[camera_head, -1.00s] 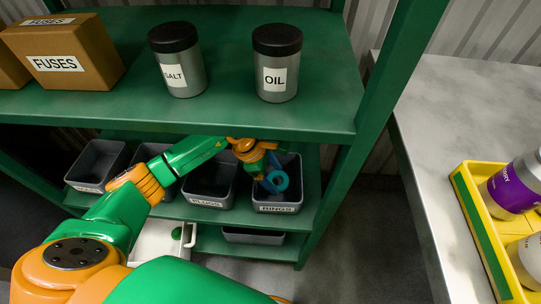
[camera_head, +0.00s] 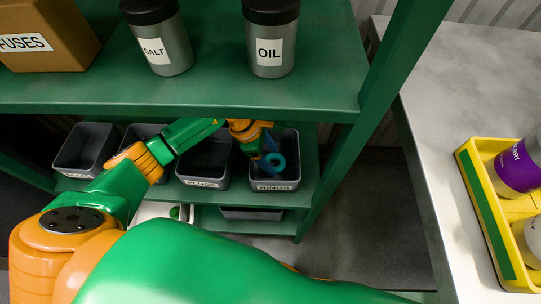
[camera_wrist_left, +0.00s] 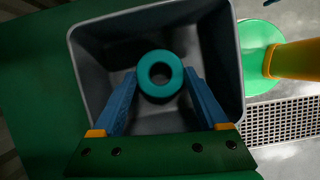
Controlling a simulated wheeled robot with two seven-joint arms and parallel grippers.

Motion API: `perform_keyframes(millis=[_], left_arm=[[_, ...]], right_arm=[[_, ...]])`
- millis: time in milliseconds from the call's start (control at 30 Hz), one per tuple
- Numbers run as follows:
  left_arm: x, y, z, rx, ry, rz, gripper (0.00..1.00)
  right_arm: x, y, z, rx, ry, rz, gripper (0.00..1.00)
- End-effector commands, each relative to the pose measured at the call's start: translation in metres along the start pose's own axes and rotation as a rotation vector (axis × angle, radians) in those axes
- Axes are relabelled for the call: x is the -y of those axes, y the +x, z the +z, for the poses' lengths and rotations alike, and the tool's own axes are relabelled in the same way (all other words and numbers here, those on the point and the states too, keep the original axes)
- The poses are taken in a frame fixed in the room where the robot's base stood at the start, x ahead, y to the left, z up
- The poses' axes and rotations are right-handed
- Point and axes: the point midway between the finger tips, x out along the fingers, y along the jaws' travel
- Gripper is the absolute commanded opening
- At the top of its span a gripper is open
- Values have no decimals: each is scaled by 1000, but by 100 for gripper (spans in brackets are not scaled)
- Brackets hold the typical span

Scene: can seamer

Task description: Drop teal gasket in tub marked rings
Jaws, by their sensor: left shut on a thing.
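The teal gasket (camera_head: 275,162) is a thick ring. My left gripper (camera_head: 268,160) is shut on it and holds it over the rings tub (camera_head: 287,184), a grey bin with a RINGS label at the right end of the lower shelf. In the left wrist view the gasket (camera_wrist_left: 160,74) sits between the blue fingertips of my left gripper (camera_wrist_left: 160,78), inside the outline of the tub (camera_wrist_left: 236,60). I cannot tell how deep it is within the tub. My right gripper does not show.
The plugs tub (camera_head: 202,183) stands left of the rings tub, with more grey tubs (camera_head: 85,150) further left. The upper shelf (camera_head: 210,92) overhangs them and carries an oil can (camera_head: 270,45), a salt can (camera_head: 160,45) and a fuses box (camera_head: 50,40). A green post (camera_head: 375,100) stands at right.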

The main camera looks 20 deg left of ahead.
Motion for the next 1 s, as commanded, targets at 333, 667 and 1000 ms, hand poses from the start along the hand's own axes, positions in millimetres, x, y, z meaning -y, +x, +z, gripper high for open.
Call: perform_keyframes(millis=[333,667,1000], left_arm=[[0,0,0,0,0,0,100],[0,-14,7,1,1,0,100],[-1,-74,-36,-5,-5,2,100]], right_arm=[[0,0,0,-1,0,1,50],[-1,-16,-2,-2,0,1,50],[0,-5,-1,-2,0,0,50]])
